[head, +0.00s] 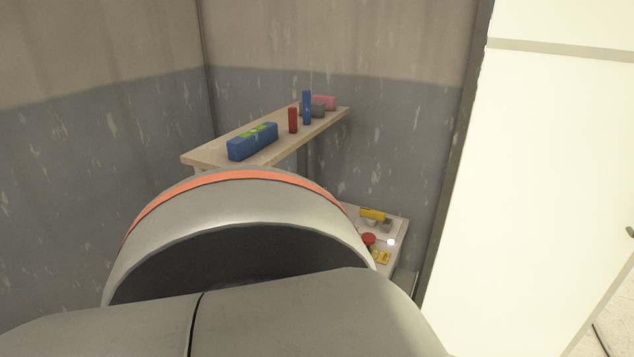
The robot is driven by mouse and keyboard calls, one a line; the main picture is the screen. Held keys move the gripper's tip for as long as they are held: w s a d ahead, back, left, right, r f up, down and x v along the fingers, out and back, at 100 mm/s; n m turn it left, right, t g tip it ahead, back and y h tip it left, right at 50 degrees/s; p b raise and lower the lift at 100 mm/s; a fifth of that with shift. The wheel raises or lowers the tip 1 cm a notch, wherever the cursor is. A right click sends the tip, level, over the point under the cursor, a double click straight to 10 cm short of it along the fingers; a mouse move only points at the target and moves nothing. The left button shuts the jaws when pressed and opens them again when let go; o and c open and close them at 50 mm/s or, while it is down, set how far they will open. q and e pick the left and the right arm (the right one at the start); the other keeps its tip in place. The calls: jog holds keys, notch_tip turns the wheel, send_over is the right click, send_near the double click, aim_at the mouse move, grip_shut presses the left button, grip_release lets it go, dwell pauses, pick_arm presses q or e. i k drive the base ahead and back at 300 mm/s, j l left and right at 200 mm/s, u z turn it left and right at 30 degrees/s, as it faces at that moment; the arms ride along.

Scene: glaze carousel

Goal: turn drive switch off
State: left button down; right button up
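A light control panel (396,229) stands low, right of the middle. On it are a yellow bar (373,215), a red round knob or button (368,239), small grey blocks (386,225), a bright white spot like a lit lamp (391,242) and a yellow plate (381,257). I cannot tell which of these parts is the drive switch or how it is set. The left side of the panel is hidden behind a large grey rounded shape. Neither of my grippers is in view.
The large grey rounded shape with an orange band (240,181) fills the lower foreground. A wooden shelf (205,158) behind it holds a blue box (252,143), a red cylinder (293,120), a blue cylinder (307,107) and other items. A pale door or panel (545,180) stands right.

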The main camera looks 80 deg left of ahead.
aim_at(371, 216)
jog(key=u, duration=2.1)
jog(key=i+l+u, duration=0.1)
jog(key=l+u, duration=0.15)
jog(key=u, duration=0.15)
jog(key=l+u, duration=0.2)
jog(key=u, duration=0.25)
jog(key=l+u, duration=0.35)
jog(key=l, duration=0.65)
jog(key=l+u, duration=0.1)
jog(key=l, duration=0.9)
jog(key=k, duration=0.05)
